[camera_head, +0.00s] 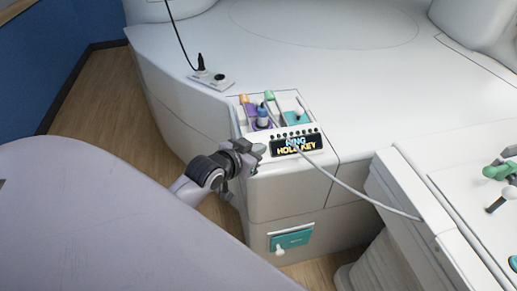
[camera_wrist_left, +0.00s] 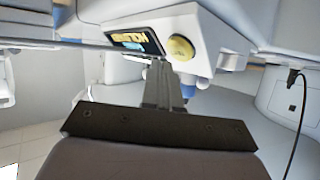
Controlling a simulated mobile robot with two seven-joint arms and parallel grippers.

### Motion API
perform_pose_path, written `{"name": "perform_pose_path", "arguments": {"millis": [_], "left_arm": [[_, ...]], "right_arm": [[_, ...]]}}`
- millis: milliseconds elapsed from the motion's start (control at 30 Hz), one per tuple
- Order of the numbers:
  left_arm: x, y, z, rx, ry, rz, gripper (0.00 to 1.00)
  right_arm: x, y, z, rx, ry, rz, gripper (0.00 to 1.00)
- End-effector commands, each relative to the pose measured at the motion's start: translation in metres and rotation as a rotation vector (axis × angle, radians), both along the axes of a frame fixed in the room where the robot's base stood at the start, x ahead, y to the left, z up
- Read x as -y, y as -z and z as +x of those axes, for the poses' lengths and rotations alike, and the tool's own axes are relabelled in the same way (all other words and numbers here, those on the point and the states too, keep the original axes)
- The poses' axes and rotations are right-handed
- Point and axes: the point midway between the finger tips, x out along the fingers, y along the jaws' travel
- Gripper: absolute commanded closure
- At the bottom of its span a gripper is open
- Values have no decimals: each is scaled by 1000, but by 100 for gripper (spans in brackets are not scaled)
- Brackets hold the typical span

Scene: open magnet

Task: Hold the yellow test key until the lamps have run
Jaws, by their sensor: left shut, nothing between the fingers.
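The yellow test key (camera_wrist_left: 181,48) is a round yellow button on the white console's side face in the left wrist view. In the head view it is hidden, apparently behind my left gripper. My left gripper (camera_head: 260,151) is at the console's front left corner, beside the display. In the left wrist view its closed fingers (camera_wrist_left: 165,66) point at the face just below and left of the key; I cannot tell whether they touch it. The display (camera_head: 295,144) shows lit text, including "HOLD KEY". The lamps (camera_head: 294,134) are a row of small dark dots above it.
Behind the display stand a purple-based blue knob (camera_head: 263,116) and a teal panel (camera_head: 292,113). A grey cable (camera_head: 350,187) runs across the console to the right. A teal drawer front (camera_head: 291,240) with a white knob is below. A black plug (camera_head: 200,64) stands behind.

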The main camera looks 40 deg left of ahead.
Motion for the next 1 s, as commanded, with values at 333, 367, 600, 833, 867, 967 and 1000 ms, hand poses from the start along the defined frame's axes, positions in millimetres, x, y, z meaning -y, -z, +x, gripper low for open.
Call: {"name": "perform_pose_path", "arguments": {"millis": [333,367,600,833,867,967,1000], "left_arm": [[-1,1,0,0,0,0,100],[-1,1,1,-1,0,1,100],[-4,6,4,0,1,0,100],[-4,6,4,0,0,0,100],[-4,6,4,0,0,0,100],[-5,6,4,0,0,0,100],[-5,7,4,0,0,0,100]], "right_arm": [[0,0,0,0,0,0,57],[0,0,0,0,0,0,57],[0,-1,0,0,0,0,57],[0,-1,0,0,0,0,57],[0,-1,0,0,0,0,57],[0,0,0,0,0,0,57],[0,0,0,0,0,0,57]]}}
